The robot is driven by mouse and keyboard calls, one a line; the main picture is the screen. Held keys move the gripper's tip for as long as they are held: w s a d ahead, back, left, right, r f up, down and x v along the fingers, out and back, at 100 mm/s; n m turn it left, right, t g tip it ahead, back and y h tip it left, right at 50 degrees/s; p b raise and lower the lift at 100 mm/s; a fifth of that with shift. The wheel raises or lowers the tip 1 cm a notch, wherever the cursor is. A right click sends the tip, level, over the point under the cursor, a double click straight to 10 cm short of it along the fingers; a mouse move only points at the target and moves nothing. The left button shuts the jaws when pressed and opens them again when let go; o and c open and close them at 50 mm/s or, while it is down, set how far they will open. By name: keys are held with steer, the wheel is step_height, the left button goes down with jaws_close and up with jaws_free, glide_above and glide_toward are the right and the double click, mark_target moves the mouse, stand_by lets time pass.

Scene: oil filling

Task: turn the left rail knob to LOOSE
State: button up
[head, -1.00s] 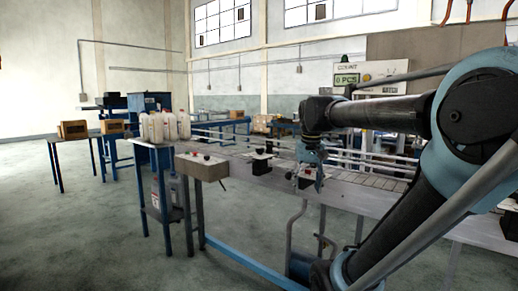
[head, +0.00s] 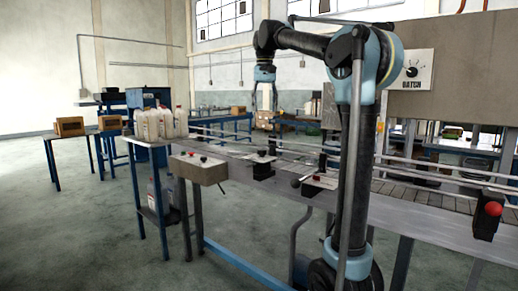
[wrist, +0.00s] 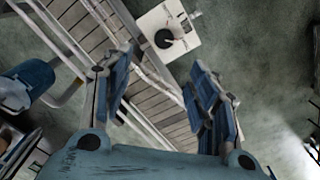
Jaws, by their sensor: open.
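A black knob on a white plate (head: 262,157) sits on the front edge of the conveyor in the head view; I take it for the left rail knob. The wrist view shows a round black knob (wrist: 165,38) on a white plate with small markings, too small to read. It lies ahead of the fingertips, above the gap between them. Which way it points is unclear. My gripper (head: 264,97) hangs downward, raised above the conveyor. In the wrist view my gripper (wrist: 160,85) has its blue fingers spread wide, with nothing between them.
A grey box (head: 200,172) with red and black controls stands to the left on the conveyor front. Another panel (head: 319,181) with a lever is to the right. White jugs (head: 160,124) stand on a blue stand. Guard rails run along the conveyor. Floor in front is clear.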

glide_toward(262, 150)
steer(key=f, duration=0.8)
steer(key=shift+w+f, duration=0.35)
steer(key=shift+f, duration=0.05)
steer(key=c, duration=1.1)
